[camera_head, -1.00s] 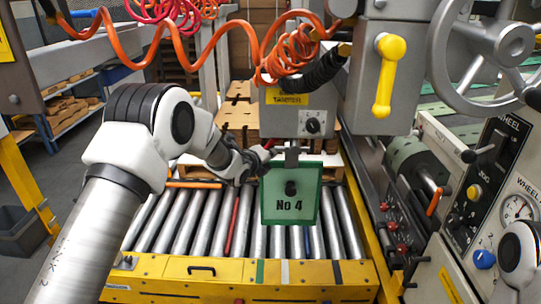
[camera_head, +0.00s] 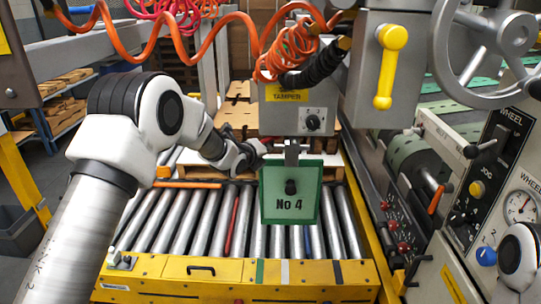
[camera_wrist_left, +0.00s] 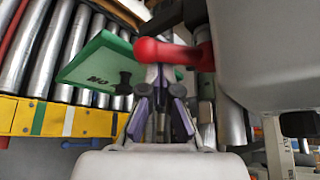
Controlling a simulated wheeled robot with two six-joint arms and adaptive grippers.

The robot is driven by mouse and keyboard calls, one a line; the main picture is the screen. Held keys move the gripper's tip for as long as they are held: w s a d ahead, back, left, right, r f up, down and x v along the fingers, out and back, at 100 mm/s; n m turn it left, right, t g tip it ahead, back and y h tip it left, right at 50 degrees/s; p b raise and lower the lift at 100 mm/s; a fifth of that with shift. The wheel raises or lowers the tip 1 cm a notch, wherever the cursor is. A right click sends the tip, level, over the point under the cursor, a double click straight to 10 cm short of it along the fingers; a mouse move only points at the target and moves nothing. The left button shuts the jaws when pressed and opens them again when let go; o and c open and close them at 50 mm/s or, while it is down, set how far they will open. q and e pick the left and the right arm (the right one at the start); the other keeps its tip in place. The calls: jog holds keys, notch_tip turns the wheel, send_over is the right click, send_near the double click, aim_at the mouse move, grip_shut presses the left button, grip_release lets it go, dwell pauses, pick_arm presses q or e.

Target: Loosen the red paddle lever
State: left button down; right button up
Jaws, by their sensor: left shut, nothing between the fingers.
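The red paddle lever (camera_wrist_left: 172,53) shows in the left wrist view, lying across the upper middle with its rounded end at the left. It joins a dark fitting beside a large grey housing. My left gripper (camera_wrist_left: 160,78) is shut and empty, its fingertips at the lever's near side; I cannot tell whether they touch it. In the head view my left gripper (camera_head: 256,153) is beside the bracket under the tamper box (camera_head: 297,112), and the lever is hidden there. The green No 4 plate (camera_head: 289,215) hangs below the box. My right gripper is not in view.
Metal rollers (camera_head: 175,225) with a yellow front rail (camera_head: 230,271) lie below. Orange coiled hoses (camera_head: 285,55) hang above my left wrist. The grey column with a yellow handle (camera_head: 387,75) and the wheel control panel (camera_head: 500,165) stand to the right.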

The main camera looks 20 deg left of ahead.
pick_arm(q)
jog(key=shift+s+a+r+m+y+b, duration=0.15)
jog(key=shift+a+r+m+y+b, duration=0.35)
jog(key=shift+r+b, duration=0.35)
jog(key=shift+a+r, duration=0.1)
jog(key=shift+r, duration=0.05)
